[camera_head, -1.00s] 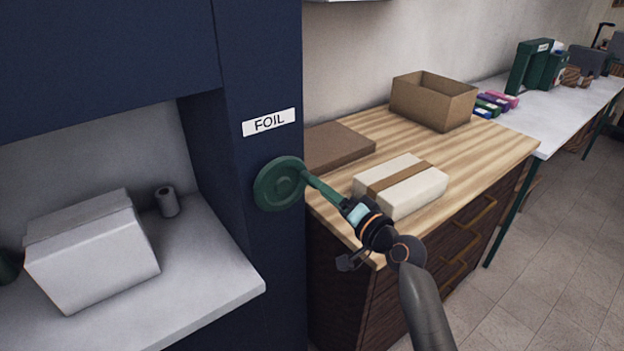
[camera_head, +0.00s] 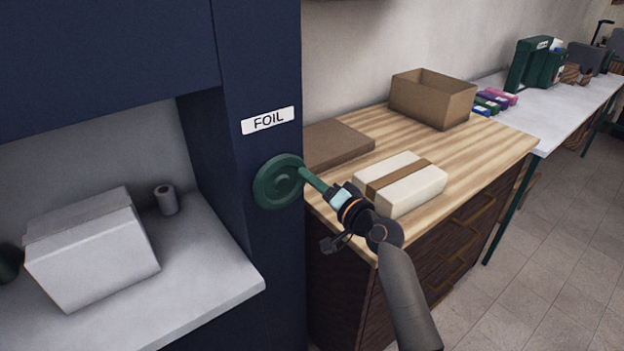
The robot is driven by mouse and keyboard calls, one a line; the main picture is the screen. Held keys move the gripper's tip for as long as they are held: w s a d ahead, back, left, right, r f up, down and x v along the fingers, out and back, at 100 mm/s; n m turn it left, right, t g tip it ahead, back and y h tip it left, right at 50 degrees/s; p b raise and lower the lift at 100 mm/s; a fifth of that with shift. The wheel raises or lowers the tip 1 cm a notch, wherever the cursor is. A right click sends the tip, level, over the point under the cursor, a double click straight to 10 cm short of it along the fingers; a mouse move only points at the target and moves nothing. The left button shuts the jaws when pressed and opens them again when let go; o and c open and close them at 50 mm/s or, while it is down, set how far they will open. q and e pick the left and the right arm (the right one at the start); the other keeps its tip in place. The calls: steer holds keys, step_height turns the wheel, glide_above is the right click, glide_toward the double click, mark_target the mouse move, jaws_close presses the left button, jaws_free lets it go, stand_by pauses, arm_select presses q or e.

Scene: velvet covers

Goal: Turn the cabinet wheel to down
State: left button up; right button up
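The round green cabinet wheel (camera_head: 277,182) is on the dark blue cabinet post, below a white FOIL label (camera_head: 269,121). A green bar (camera_head: 313,181) runs between the wheel's right side and my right gripper (camera_head: 333,195). My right gripper is right of the wheel and slightly lower, with its arm coming up from the bottom right. The bar's end meets the pale teal part at the gripper's front. The fingers are too small and overlapped to show whether they are open or shut. My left gripper is not in view.
A wooden counter (camera_head: 478,158) is right of the post, with a wrapped cream box (camera_head: 415,190), a flat brown box (camera_head: 335,147) and an open carton (camera_head: 430,98). Left, a white shelf (camera_head: 205,270) holds a white box (camera_head: 90,250) and a small grey roll (camera_head: 166,199).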

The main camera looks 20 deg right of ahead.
jaws_close()
stand_by(0.9)
